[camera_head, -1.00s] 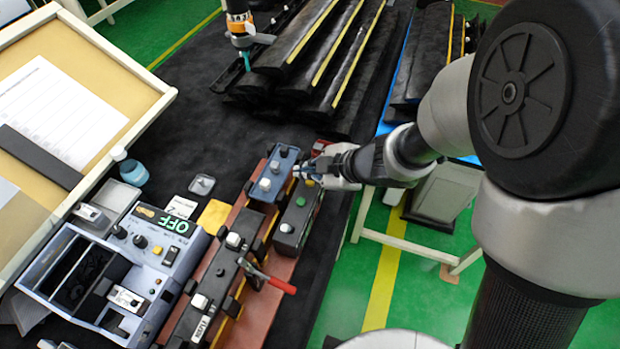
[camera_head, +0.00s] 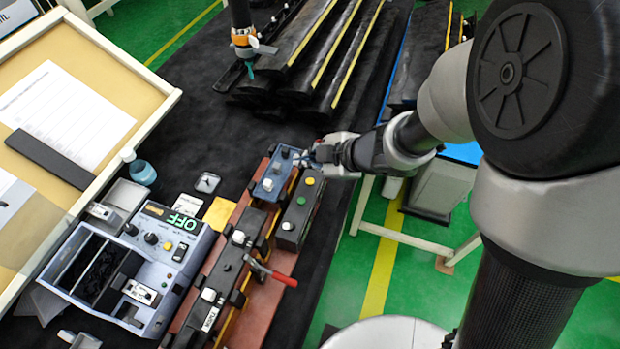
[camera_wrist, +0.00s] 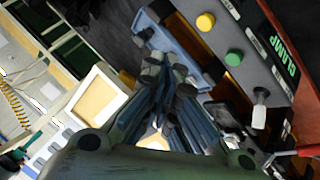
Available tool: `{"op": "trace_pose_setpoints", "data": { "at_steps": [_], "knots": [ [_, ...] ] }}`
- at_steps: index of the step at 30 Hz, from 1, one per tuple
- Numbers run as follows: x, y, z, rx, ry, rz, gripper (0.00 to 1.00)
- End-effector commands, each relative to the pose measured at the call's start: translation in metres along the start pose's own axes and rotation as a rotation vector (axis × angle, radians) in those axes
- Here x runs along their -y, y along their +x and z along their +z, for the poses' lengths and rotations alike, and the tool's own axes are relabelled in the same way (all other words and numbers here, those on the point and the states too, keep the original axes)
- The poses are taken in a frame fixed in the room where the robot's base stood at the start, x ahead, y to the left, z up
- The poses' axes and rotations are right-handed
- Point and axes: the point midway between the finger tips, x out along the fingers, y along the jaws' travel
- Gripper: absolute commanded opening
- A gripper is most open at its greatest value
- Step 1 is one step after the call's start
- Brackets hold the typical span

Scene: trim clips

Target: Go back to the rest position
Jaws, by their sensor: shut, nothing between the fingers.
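My gripper (camera_head: 312,155) is at the end of my arm, beside the far end of the fixture on the table's right edge. In the wrist view its fingers (camera_wrist: 165,85) are together with nothing between them. They are above or beside a blue block of the fixture (camera_wrist: 180,45); I cannot tell whether they touch it. The clamp box (camera_head: 297,212) with a yellow and a green button is just below the gripper in the head view. It also shows in the wrist view (camera_wrist: 235,35), marked CLAMP.
A red-handled toggle clamp (camera_head: 270,271) stands on the fixture. A grey-blue device marked OFF (camera_head: 165,245) is at left. Long black trim parts (camera_head: 325,55) lie at the back. A tilted board with paper (camera_head: 60,110) is at far left.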

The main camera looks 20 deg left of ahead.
Motion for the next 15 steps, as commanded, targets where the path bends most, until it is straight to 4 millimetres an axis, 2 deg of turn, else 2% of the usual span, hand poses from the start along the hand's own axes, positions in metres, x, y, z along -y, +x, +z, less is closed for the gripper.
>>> {"op": "trace_pose_setpoints", "data": {
  "at_steps": [12, 15],
  "knots": [
    [-0.001, -0.001, 0.000, 0.002, 0.001, 0.002, 0.00],
    [-0.011, -0.009, 0.006, 0.035, 0.021, 0.036, 0.00]
  ]
}}
